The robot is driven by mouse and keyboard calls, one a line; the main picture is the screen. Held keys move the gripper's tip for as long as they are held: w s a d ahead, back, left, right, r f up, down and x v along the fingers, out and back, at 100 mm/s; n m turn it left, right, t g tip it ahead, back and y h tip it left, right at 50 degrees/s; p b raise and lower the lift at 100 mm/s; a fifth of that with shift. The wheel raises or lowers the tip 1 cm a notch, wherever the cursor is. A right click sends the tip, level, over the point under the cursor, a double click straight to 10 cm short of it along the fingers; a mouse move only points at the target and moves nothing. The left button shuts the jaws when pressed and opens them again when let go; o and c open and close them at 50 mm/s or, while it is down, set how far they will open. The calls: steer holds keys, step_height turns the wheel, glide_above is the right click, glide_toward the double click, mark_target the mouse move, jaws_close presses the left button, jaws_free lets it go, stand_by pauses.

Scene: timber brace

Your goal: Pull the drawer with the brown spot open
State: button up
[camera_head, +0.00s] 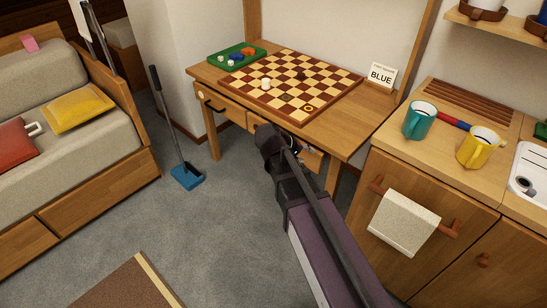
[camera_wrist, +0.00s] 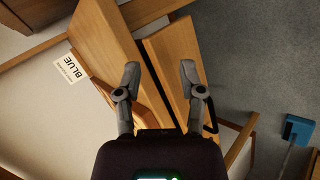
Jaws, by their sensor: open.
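The wooden desk (camera_head: 340,128) has a row of drawers under its top. The left drawer (camera_head: 228,112) has a dark handle and looks shut. Another drawer front (camera_head: 312,158) shows at the right, partly hidden behind my gripper (camera_head: 291,148). I cannot make out a brown spot on any visible front. In the wrist view my gripper (camera_wrist: 160,80) is open, its two fingers apart with wooden panels of the desk (camera_wrist: 172,60) beyond them. A dark handle (camera_wrist: 210,118) shows just right of the right finger. I cannot tell whether the fingers touch anything.
A chessboard (camera_head: 297,83) and a green tray (camera_head: 238,57) sit on the desk. A BLUE sign (camera_head: 381,77) stands at its back right. A cabinet with a towel (camera_head: 404,222) is close on the right. A blue dustpan (camera_head: 187,177) stands on the open floor at left.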

steer(key=w+a+f+n+t+h+b, duration=0.1)
steer(key=a+f+n+t+b, duration=0.1)
steer(key=a+b, duration=0.5)
steer(key=w+a+f+n+t+h+b, duration=0.1)
steer(key=w+a+f+n+t+b, duration=0.1)
steer(key=a+f+t+b, duration=0.3)
steer(key=a+n+b, duration=0.1)
steer(key=a+b, duration=0.2)
steer(key=a, duration=0.4)
steer(key=shift+w+a+f, duration=0.2)
steer(key=shift+w+d, duration=0.1)
steer(key=shift+w, duration=0.05)
steer(key=b+x, duration=0.3)
steer(key=x, duration=1)
steer(key=shift+w+r, duration=0.1)
steer(key=shift+w, duration=0.2)
steer(key=shift+c, duration=0.2)
jaws_close()
